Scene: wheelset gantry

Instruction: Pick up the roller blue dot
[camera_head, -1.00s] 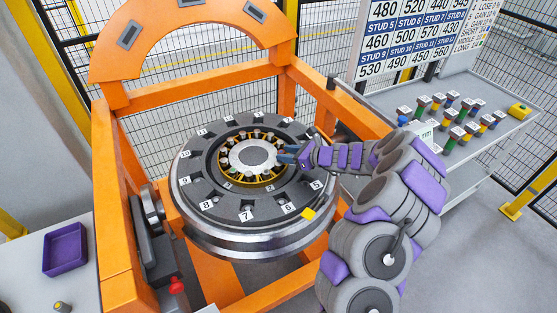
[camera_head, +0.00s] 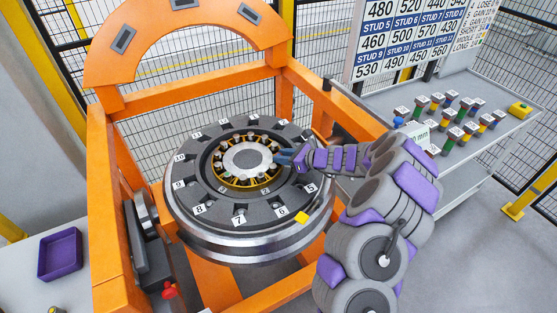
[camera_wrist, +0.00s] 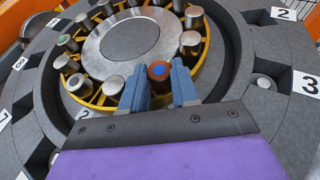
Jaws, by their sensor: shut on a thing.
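The roller with the blue dot (camera_wrist: 158,71) has a brown-orange end with a blue centre. In the wrist view it sits between the two blue fingers of my gripper (camera_wrist: 158,88), which are shut on it. It is at the near side of the yellow roller cage (camera_wrist: 105,101), among several plain silver rollers. I cannot tell whether it is still seated in the cage. In the head view my gripper (camera_head: 283,157) reaches in from the right to the cage's right edge, and the roller is too small to make out there.
The cage lies inside a grey ring with numbered slots (camera_head: 239,215), within an orange gantry (camera_head: 108,210). A purple tray (camera_head: 60,254) stands at left.

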